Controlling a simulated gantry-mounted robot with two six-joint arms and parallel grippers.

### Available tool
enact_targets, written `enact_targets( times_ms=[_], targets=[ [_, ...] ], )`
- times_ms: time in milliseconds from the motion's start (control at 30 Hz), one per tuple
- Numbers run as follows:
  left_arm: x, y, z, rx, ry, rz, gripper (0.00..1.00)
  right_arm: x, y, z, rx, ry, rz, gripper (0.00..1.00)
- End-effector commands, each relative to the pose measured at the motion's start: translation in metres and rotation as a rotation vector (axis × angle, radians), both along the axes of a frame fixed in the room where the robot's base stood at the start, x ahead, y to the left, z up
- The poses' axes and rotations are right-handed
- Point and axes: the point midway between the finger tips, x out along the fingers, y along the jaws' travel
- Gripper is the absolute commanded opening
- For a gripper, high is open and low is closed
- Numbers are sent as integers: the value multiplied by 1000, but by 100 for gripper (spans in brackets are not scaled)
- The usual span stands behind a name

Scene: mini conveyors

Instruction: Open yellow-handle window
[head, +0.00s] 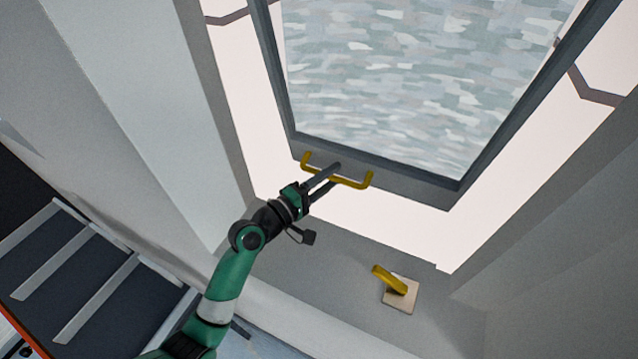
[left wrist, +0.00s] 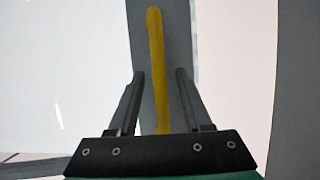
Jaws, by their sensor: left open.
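The window (head: 400,90) has a dark grey frame and a mottled pane. A bright gap shows along its sides and lower edge, so it stands apart from the wall opening. The yellow handle (head: 350,182) is a bar on the frame's lower edge. My left gripper (head: 336,173) is at this handle, its fingers reaching across the bar. In the left wrist view the yellow handle (left wrist: 155,50) runs between the two open fingers of my left gripper (left wrist: 160,75), with space visible on both sides. My right gripper is not in view.
A second yellow lever (head: 390,279) on a beige plate (head: 402,295) sits on the grey sill (head: 340,270) below the opening. Dark link arms (head: 595,90) show at both sides of the window. A dark slatted conveyor (head: 85,270) is at the lower left.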

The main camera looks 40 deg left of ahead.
Motion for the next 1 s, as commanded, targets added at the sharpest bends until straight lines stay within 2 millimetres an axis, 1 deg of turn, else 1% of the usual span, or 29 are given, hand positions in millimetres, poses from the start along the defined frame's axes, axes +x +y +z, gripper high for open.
enact_targets(
  times_ms=[167,300,400,500,633,1000],
  targets=[
    [-34,3,0,0,1,3,50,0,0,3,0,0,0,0],
    [-69,5,-1,-1,1,5,50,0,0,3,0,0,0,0],
    [-89,5,-1,0,1,4,50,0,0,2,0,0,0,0],
    [-103,6,-1,-1,1,3,50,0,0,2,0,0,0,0],
    [-111,5,0,0,1,1,50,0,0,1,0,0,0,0],
    [-111,5,0,0,0,0,50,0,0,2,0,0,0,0]
  ],
)
